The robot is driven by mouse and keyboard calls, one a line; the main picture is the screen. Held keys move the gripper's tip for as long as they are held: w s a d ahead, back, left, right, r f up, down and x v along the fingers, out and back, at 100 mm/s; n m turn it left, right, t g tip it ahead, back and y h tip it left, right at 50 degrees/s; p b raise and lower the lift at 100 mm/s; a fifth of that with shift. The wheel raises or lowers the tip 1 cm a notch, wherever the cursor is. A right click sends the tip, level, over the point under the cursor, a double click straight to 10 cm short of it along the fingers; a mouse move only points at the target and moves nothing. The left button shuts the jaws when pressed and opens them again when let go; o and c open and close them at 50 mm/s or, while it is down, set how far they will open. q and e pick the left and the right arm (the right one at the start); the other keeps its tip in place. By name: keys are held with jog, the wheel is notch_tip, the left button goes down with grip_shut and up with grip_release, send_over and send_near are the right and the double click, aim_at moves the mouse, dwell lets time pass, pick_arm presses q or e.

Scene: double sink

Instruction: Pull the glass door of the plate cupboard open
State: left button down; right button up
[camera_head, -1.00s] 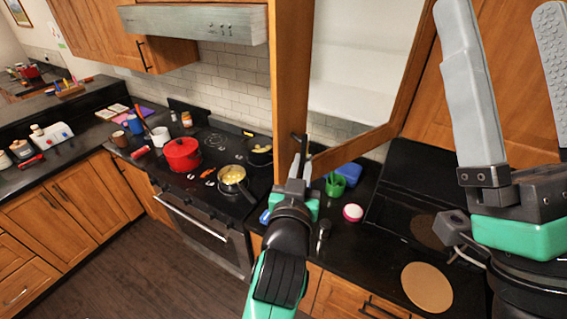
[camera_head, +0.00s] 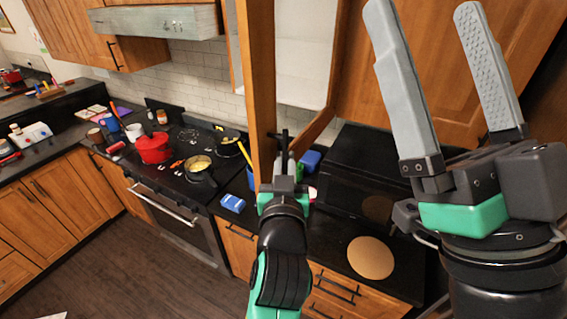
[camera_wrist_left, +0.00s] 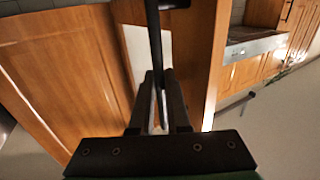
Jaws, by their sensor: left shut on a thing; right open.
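The plate cupboard's glass door (camera_head: 259,90) stands open, swung out toward me, and I see it at a steep angle. Its wooden frame surrounds a pane with a pale surface behind it. My left gripper (camera_head: 284,168) is shut on the dark door handle (camera_head: 284,140) near the door's lower corner. In the left wrist view the handle (camera_wrist_left: 154,40) runs as a dark bar between the fingers (camera_wrist_left: 159,100). My right gripper (camera_head: 430,70) is open and empty, raised at the right. The plates are not clearly visible.
Below the door the black counter holds a round tan board (camera_head: 371,258) and a blue item (camera_head: 232,203). The stove at the left carries a red pot (camera_head: 153,148) and a pan of yellow food (camera_head: 199,166). Floor (camera_head: 140,270) in front is mostly clear.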

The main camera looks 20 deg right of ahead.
pick_arm(q)
jog(key=shift+d+f, duration=0.1)
jog(key=shift+f, duration=0.1)
jog(key=c, duration=0.9)
grip_release()
jog(key=shift+d+r, duration=0.1)
jog(key=shift+s, duration=0.1)
jog(key=v, duration=0.4)
jog(key=shift+s+a+b, duration=0.2)
jog(key=shift+s+b, duration=0.1)
jog(key=shift+b, duration=0.05)
jog(key=p+v, duration=0.4)
jog(key=v, duration=0.2)
jog(key=shift+s+a, duration=0.2)
jog(key=shift+s, duration=0.1)
jog(key=shift+r, duration=0.1)
